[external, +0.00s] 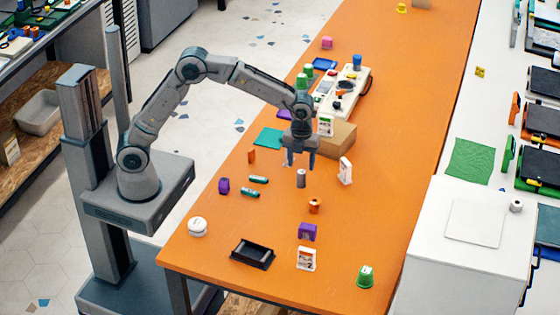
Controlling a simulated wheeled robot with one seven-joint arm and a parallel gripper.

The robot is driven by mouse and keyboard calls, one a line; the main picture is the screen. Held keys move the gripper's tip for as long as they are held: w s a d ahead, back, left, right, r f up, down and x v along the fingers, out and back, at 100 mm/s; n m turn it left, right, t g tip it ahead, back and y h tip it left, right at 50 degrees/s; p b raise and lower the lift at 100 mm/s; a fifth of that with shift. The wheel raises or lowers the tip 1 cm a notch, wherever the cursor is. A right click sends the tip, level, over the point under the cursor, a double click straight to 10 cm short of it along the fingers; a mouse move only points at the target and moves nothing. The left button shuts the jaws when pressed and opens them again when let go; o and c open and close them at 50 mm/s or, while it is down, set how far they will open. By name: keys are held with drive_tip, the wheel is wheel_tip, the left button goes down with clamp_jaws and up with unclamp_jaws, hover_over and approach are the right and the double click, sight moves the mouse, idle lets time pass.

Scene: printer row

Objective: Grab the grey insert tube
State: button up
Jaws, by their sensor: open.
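A small grey cylinder (301,178), which looks like the grey insert tube, stands upright on the orange table. My gripper (299,163) is open and points down, just above and behind the tube in the picture. I cannot tell the exact gap between the fingertips and the tube. Nothing shows between the fingers.
A white card box (345,171) stands close right of the tube, and a cardboard box (338,139) sits behind. An orange spool (314,206) is in front. The right side of the orange table (390,190) is clear.

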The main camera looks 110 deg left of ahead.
sight(302, 171)
drive_tip(key=shift+w+f, duration=0.15)
drive_tip(key=shift+f, duration=3.05)
drive_tip(key=c, duration=1.1)
